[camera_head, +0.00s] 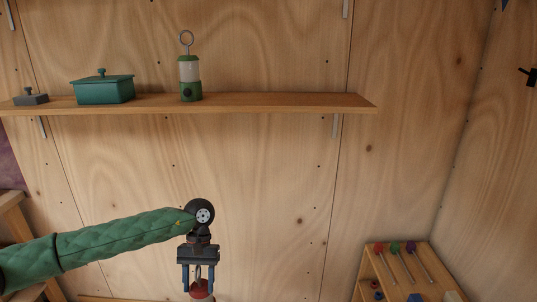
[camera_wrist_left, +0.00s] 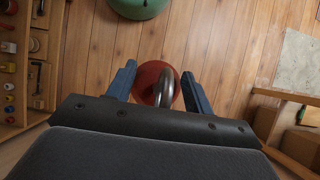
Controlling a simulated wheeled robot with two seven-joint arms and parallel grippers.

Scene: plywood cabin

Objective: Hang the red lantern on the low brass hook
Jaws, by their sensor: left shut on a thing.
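My left gripper (camera_head: 198,281) hangs low in the middle of the head view, with its fingers pointing down. It is shut on the metal ring of the red lantern (camera_head: 200,291), whose lower part is cut off by the picture's bottom edge. In the left wrist view the grey ring (camera_wrist_left: 166,92) stands between the blue fingers, with the lantern's red top (camera_wrist_left: 147,76) beyond it over the floor. I make out no brass hook in either view. My right gripper is not in view.
A wall shelf (camera_head: 270,103) holds a green-and-white lantern (camera_head: 190,76), a green lidded box (camera_head: 103,88) and a small grey object (camera_head: 31,98). A dark fitting (camera_head: 528,77) is on the right wall. A wooden tool rack (camera_head: 433,284) stands lower right. The wall between is bare.

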